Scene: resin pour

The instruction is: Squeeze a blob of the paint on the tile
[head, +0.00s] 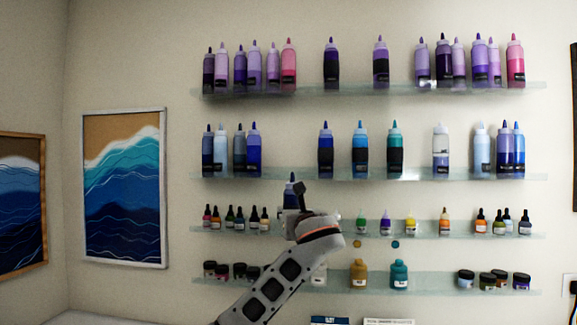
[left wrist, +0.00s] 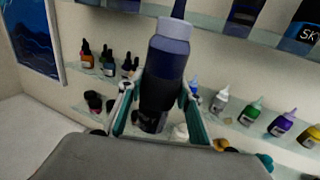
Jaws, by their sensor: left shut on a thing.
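My left gripper (left wrist: 160,110) is shut on a dark blue paint bottle (left wrist: 168,62) with a black band, seen large and nearly upright in the left wrist view. In the head view the same bottle (head: 291,186) shows above my left gripper (head: 299,212), in front of the shelves. My left arm hides part of the lower shelves. The tile is not in view in either picture. My right gripper is not in view.
Glass shelves (head: 375,175) on the wall hold many paint bottles, small droppers and jars. A wave painting (head: 125,188) hangs at the left. Some boxes or books (head: 388,321) show at the bottom edge.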

